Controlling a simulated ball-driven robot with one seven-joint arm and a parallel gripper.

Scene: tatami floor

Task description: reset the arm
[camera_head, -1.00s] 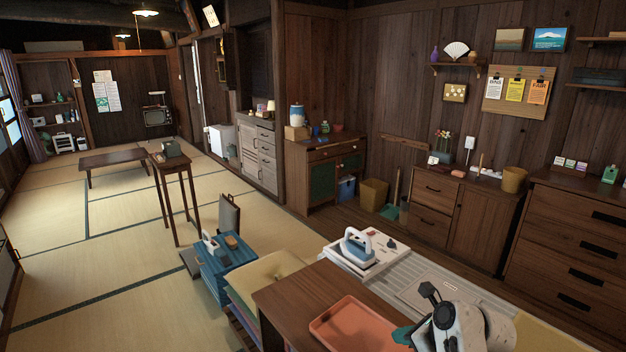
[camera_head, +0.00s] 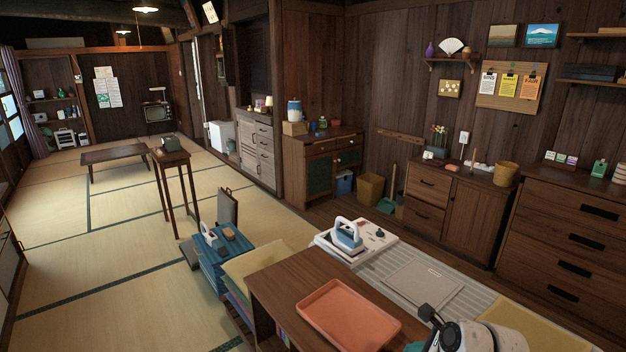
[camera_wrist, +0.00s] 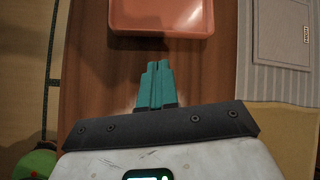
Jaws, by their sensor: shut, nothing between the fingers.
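My gripper (camera_wrist: 156,68) shows in the wrist view with its two teal fingers pressed together and nothing between them. It hangs over the brown wooden table (camera_wrist: 90,85), just short of the near edge of an orange tray (camera_wrist: 160,28). In the head view, part of my arm shows at the bottom edge right of centre, with only a bit of teal at the frame's edge. The orange tray (camera_head: 348,313) lies empty on the wooden table (camera_head: 285,285) there.
A white iron (camera_head: 347,236) stands on a white board (camera_head: 370,245) behind the tray. A grey panel (camera_head: 421,284) lies on a striped surface to the right. A blue stack (camera_head: 225,262) and cushions stand left of the table. Tatami floor is open further left.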

